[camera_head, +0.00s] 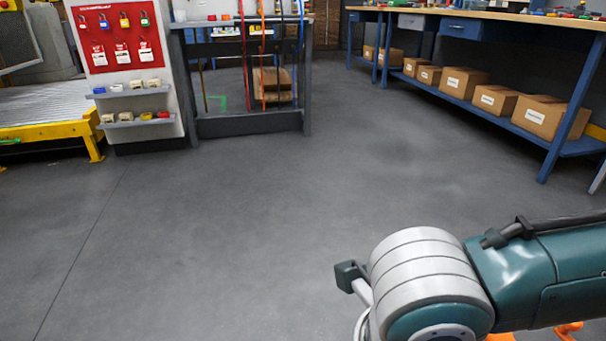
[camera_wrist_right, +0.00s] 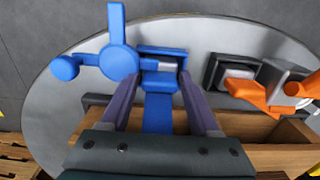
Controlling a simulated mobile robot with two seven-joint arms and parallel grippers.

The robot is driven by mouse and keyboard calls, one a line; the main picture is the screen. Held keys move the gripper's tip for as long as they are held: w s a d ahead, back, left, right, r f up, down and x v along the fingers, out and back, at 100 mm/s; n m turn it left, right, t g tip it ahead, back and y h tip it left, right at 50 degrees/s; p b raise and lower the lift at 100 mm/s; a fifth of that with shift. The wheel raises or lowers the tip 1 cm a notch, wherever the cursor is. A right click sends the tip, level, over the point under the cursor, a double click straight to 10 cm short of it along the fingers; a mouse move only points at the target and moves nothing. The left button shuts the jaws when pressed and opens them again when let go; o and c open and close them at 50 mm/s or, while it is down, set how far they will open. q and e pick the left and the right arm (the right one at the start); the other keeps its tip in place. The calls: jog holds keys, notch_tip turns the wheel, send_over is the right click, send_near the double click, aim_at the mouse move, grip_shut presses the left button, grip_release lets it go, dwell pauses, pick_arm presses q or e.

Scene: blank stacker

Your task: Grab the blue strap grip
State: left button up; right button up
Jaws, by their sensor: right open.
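The blue strap grip (camera_wrist_right: 158,113) shows in the right wrist view, with a flat blue band running toward my gripper and a blue clamp-like block at its far end. A blue round knob with a lever (camera_wrist_right: 119,61) is just left of it. My right gripper (camera_wrist_right: 158,82) is open, with one finger on each side of the blue band. I cannot tell whether the fingers touch it. In the head view only my right arm shows, at lower right. My left gripper is in neither view.
A round grey plate (camera_wrist_right: 62,100) lies under the blue parts. An orange tool with a dark block (camera_wrist_right: 265,92) is at right on it. Wooden boards (camera_wrist_right: 285,131) lie below. A blue workbench (camera_head: 470,28) with cartons stands at back right; the floor (camera_head: 230,220) is clear.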

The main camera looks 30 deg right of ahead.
jog(key=shift+r, duration=0.1)
grip_shut()
dwell(0.4)
jog(key=shift+r, duration=0.1)
